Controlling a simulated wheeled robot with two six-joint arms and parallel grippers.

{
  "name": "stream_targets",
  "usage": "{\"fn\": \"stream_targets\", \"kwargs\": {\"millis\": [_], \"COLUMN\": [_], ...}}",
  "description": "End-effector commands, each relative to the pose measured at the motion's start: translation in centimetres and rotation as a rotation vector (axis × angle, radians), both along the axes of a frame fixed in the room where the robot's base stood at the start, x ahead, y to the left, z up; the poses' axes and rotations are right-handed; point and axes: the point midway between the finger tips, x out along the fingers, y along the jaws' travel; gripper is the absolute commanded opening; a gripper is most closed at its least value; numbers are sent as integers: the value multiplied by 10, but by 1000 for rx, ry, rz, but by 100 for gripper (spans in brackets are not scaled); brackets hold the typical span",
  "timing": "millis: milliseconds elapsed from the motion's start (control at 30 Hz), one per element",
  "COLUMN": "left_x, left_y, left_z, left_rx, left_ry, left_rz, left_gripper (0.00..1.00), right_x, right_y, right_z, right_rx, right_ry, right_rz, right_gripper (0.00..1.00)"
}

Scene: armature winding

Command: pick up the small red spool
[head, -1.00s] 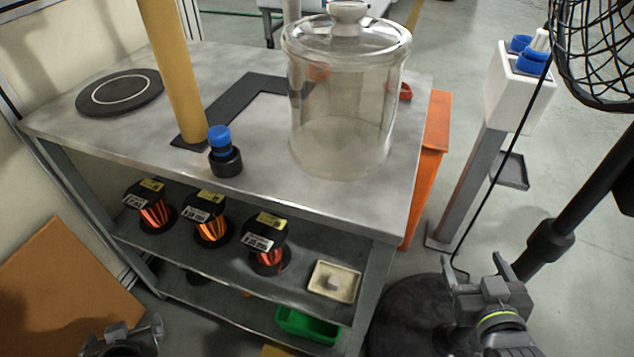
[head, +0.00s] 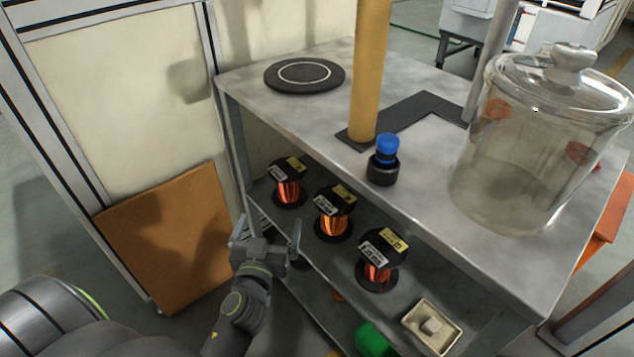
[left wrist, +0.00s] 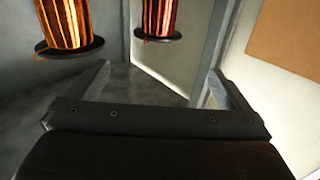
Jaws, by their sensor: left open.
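Three black-flanged spools wound with reddish to copper wire stand in a row on the shelf under the table top. The left spool (head: 289,190) looks smallest and reddest, the middle spool (head: 334,222) is more orange, and the right spool (head: 376,272) is nearest. I cannot tell for sure which one is the small red spool. My left gripper (head: 268,232) is open and empty, left of the shelf and lower than the left spool. The left wrist view shows a reddish spool (left wrist: 160,18) and an orange spool (left wrist: 62,22) beyond the fingers, both cut off. My right gripper is out of view.
The metal table (head: 425,195) has a round black disc (head: 290,75), yellow column (head: 369,75), blue-capped bottle (head: 383,160) and glass jar (head: 500,190) on top. A white tray (head: 452,342) lies on the shelf. A brown board (head: 165,240) leans left of the table.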

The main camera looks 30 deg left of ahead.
Motion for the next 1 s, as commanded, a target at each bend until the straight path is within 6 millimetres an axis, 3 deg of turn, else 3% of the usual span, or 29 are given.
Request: {"fn": "stream_targets", "kwargs": {"millis": [167,600,867,1000], "left_x": [22,101,119,138], "left_y": [6,36,42,47], "left_z": [2,0,0,0], "left_rx": [6,4,2,3], "left_ry": [-5,-3,-2,-3], "left_rz": [-7,-3,-3,-3], "left_gripper": [100,100,100,100], "right_x": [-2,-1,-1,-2], "right_y": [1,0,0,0], "right_z": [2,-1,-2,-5], "right_rx": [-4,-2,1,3], "right_ry": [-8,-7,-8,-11], "right_rz": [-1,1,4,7], "right_gripper": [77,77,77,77]}}
